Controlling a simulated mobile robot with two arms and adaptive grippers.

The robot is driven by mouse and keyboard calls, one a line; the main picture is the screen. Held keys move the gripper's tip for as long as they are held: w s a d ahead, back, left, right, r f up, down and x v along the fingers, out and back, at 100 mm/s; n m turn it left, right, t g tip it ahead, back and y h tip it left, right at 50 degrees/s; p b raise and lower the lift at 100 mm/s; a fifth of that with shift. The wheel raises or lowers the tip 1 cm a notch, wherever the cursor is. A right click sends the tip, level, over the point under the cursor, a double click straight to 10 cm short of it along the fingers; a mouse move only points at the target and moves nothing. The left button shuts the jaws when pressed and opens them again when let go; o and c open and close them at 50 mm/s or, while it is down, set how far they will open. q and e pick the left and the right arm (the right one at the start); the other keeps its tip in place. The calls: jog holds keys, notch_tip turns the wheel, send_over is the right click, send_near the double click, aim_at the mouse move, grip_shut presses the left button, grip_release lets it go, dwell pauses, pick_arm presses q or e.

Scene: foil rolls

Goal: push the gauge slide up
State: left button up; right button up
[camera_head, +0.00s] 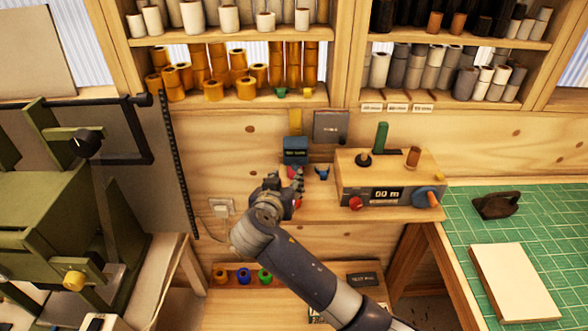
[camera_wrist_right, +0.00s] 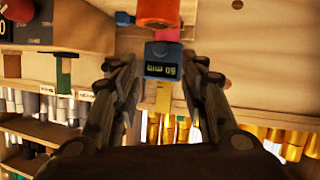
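The gauge slide is a dark blue block (camera_head: 295,150) with a small display, on the wooden wall, with a yellow strip (camera_head: 296,122) above it. In the right wrist view, which is upside down, the blue block (camera_wrist_right: 162,60) shows its display and the yellow strip (camera_wrist_right: 163,97). A pink-red part (camera_wrist_right: 166,34) sits at the block's lower side. My right gripper (camera_head: 280,188) is just below the block in the head view. In the wrist view its fingers (camera_wrist_right: 163,78) are apart, with the block between them in the picture; contact is not visible. My left gripper is not in view.
A wooden-topped counter unit (camera_head: 387,194) with a red knob and blue crank stands to the right. A grey plate (camera_head: 331,126) is on the wall nearby. Shelves of rolls (camera_head: 213,62) are above. An olive machine (camera_head: 45,220) fills the left; a green mat (camera_head: 540,215) lies right.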

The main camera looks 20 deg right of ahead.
aim_at(295, 168)
jog(key=p+x, duration=0.2)
jog(key=x, duration=0.5)
jog(key=shift+w, duration=0.1)
jog(key=shift+p+x, duration=0.3)
jog(key=shift+x, duration=0.55)
jog(key=shift+f, duration=0.15)
jog(key=shift+c, duration=0.2)
grip_shut()
